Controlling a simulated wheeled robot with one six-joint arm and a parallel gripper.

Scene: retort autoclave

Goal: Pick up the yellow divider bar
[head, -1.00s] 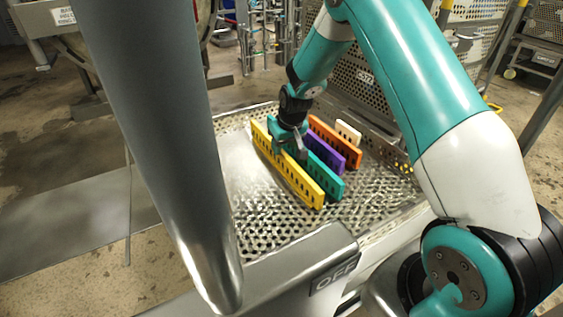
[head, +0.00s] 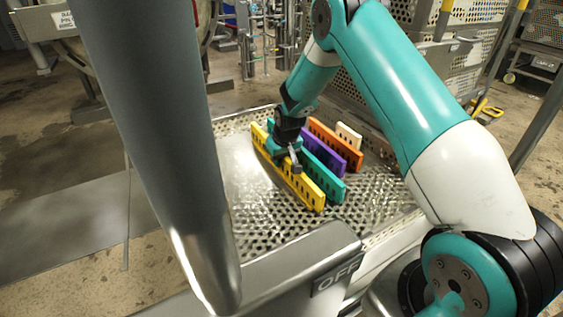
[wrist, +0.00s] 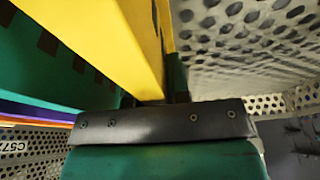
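The yellow divider bar (head: 307,190) stands on edge on the perforated tray, the nearest of a row of coloured bars. My gripper (head: 293,164) is low over its middle, with a finger reaching down at the bar. In the wrist view the yellow bar (wrist: 115,35) runs right up to the gripper (wrist: 155,98), with dark finger parts close to its sides. The fingertips are largely hidden, so I cannot tell whether they are closed on it. The bar still rests among the others.
A teal bar (head: 328,181) stands just behind the yellow one, then purple (head: 326,158), orange (head: 340,146) and cream (head: 348,134) bars. The perforated tray (head: 262,220) is bare toward the front. A grey post (head: 160,140) blocks part of the left.

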